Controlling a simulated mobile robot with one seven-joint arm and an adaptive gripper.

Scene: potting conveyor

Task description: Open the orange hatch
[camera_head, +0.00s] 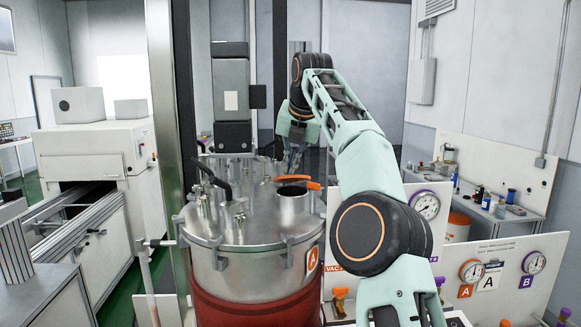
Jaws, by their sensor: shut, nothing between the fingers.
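The orange hatch (297,181) is at the top of a short silver port (293,208) on the right side of the tank lid (238,225). I see it nearly edge-on, as a thin orange piece along the far and right side of the port's rim. The port's mouth looks dark in front of it; how far the hatch is raised cannot be told. My gripper (291,166) points down just behind and above the hatch, with its fingers together and empty. Whether it touches the hatch cannot be told.
The tank (255,298) has clamps and fittings around its lid, including a dark curved handle (210,178). A column with a grey box (231,90) rises behind it. A panel with gauges (426,205) stands to the right, a conveyor (70,215) to the left.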

